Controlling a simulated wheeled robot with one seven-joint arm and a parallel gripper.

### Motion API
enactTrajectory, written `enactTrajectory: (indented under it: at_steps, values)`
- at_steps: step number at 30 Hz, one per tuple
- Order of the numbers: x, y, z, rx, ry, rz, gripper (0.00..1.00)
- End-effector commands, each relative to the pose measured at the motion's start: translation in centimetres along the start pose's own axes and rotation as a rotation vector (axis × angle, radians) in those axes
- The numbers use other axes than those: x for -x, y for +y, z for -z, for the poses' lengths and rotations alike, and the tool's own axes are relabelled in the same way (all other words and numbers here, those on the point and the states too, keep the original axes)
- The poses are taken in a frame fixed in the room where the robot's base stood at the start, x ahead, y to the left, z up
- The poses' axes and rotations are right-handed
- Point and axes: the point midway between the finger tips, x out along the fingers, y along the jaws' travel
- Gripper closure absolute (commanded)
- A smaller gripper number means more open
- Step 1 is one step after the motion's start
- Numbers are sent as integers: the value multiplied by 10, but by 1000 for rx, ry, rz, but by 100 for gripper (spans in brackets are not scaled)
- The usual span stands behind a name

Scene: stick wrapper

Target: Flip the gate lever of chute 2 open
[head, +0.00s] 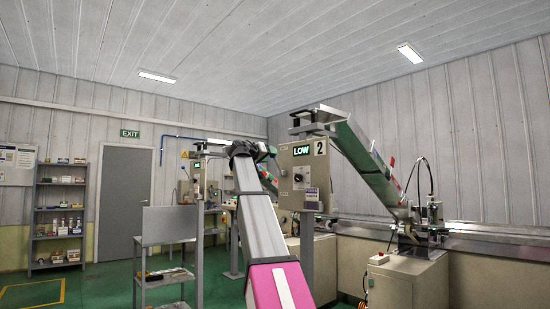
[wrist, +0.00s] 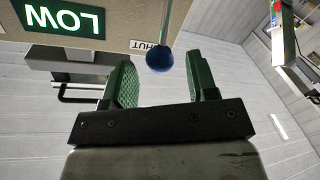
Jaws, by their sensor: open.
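The control box of chute 2 (head: 303,165), tan with a lit LOW display and a "2" plate, stands right of centre in the head view. In the wrist view the picture is upside down, with the LOW display (wrist: 62,18) at the upper left. The gate lever (wrist: 159,60) shows there as a thin rod with a blue ball knob, beside a partly hidden label ending in "HUT". My gripper (wrist: 160,78) is open, its green fingers on either side of the knob in the picture. I cannot tell whether they touch it. In the head view my gripper (head: 267,153) is small, just left of the box.
A sloping chute (head: 365,155) runs down from behind the box to a conveyor (head: 480,235) on the right. A grey cart (head: 165,235) stands left of my arm, and a shelf (head: 60,215) is at the far left. Green floor is free at the left.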

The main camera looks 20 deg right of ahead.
Motion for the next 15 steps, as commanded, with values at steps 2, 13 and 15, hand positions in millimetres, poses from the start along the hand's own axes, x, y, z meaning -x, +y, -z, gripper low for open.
enactTrajectory:
  at_steps: [2, 13, 15]
  values:
    - [-16, -1, 1, 0, -2, -1, 47]
    - [-46, 0, 0, 0, -1, 1, 47]
    - [-47, 0, 0, 0, 0, 1, 47]
